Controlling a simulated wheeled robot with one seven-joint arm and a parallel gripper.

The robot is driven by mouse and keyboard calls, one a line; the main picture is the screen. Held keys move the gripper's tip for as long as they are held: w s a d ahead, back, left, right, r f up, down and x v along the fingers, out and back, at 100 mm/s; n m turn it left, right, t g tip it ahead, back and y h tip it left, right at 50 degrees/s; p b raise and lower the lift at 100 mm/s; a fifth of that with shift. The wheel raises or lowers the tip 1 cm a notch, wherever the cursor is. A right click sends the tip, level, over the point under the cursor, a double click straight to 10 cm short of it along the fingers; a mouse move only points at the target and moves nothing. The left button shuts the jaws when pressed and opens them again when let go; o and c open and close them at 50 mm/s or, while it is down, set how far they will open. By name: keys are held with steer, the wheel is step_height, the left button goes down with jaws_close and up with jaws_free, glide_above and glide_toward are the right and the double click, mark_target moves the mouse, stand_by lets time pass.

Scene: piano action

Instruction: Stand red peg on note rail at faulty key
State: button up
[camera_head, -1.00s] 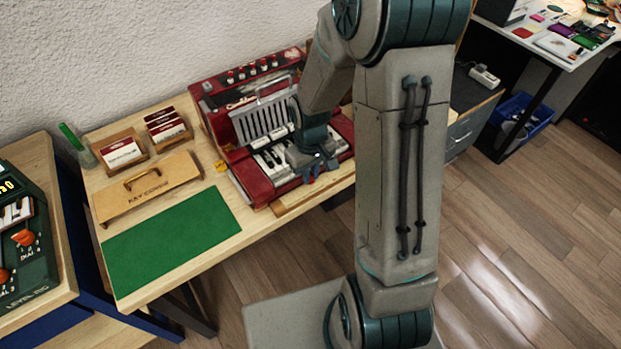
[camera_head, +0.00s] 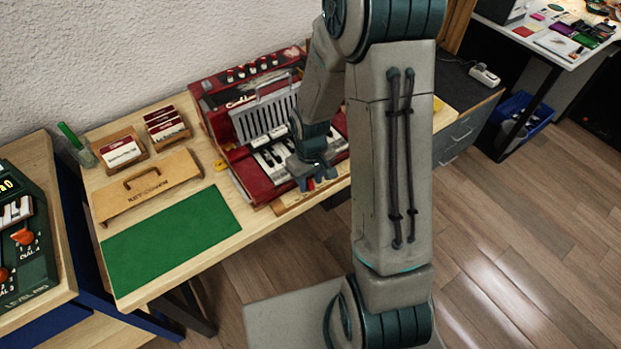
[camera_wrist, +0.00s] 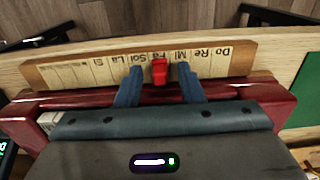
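The red peg (camera_wrist: 159,71) shows in the wrist view between my gripper's two blue fingers, with space on both sides. It appears to stand on the wooden note rail (camera_wrist: 68,73), near the Fa label; its base is hard to make out. My gripper (camera_wrist: 160,78) is open around the peg. In the head view, my gripper (camera_head: 318,182) is low at the front edge of the red piano (camera_head: 249,179), over the note rail (camera_head: 287,207). The fingers hide most of the peg there. Which key is faulty cannot be told.
The wooden key cover (camera_head: 147,190) and green mat (camera_head: 172,240) lie left of the piano. Card holders (camera_head: 122,149) and a green marker in a cup (camera_head: 76,142) stand behind them. The table's front edge is close to the rail.

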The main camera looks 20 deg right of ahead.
mark_target(310, 182)
steer(key=shift+r, duration=0.1)
step_height(310, 182, up, 12)
steer(key=s+r+m+t, duration=0.3)
steer(key=s+r, duration=0.8)
steer(key=s, duration=0.3)
steer(key=shift+m+p, duration=0.3)
steer(key=shift+p, duration=0.05)
steer(key=shift+r, duration=0.1)
stand_by(0.8)
